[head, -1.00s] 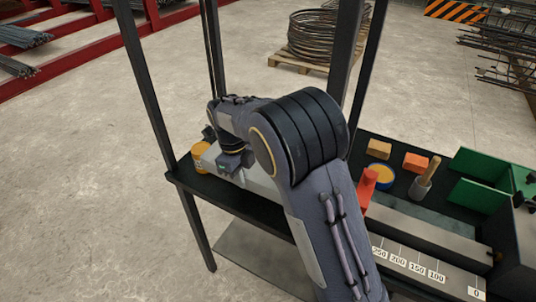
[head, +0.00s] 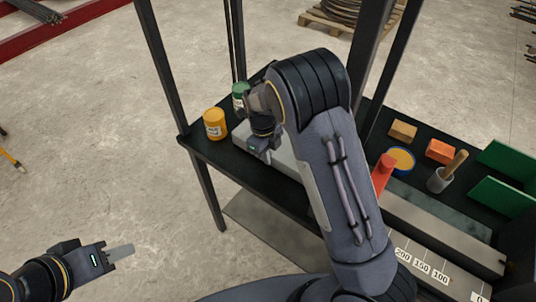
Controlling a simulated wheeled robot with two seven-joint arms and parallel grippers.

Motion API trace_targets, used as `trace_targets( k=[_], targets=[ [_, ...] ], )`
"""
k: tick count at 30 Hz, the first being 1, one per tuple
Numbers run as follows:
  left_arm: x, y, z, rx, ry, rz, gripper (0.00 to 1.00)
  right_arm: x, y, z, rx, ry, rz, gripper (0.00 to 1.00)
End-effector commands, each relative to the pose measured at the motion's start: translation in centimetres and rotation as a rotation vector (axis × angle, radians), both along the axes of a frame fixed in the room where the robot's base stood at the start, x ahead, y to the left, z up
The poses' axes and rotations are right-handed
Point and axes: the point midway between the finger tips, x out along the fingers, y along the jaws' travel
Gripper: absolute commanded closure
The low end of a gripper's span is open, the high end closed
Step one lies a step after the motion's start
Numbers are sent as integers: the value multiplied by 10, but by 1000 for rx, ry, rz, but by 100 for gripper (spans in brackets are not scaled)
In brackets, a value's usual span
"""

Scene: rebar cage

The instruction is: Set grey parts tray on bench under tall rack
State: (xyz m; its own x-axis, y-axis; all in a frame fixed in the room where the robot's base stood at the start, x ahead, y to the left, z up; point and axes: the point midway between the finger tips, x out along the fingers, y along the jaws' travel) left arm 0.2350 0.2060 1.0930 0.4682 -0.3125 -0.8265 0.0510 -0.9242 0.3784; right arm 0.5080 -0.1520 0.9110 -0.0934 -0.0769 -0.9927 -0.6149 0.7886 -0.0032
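The tall rack's black posts (head: 165,75) rise from a dark bench (head: 205,150). A grey, tray-like piece (head: 285,162) lies on or just above this bench, right of a yellow can; I cannot tell whether it touches the bench. My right arm hides much of it. My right gripper (head: 267,157) is at its left part, pointing down, and its fingers are too small to tell open from shut. My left gripper (head: 120,250) is at the lower left over the floor, away from the bench. A pale grey flat piece shows at its tip; I cannot tell whether this is fingers or something held.
The yellow can (head: 214,123) and a green can (head: 240,97) stand at the bench's left end.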

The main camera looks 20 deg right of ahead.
Motion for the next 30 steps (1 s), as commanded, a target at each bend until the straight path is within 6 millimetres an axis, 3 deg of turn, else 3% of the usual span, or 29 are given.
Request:
trace_targets(
  k=[12, 18, 26, 30],
  targets=[
    [0, 0, -2, 0, 0, 0, 64, 0, 0, -8, 0, -2, 0, 100],
    [0, 0, -1, 0, 0, 0, 64, 0, 0, -7, 1, -1, 0, 76],
    [0, 0, 0, 0, 0, 0, 64, 0, 0, -6, 1, -2, 0, 76],
    [0, 0, -1, 0, 0, 0, 64, 2, 1, 4, 2, -5, 0, 76]
  ],
)
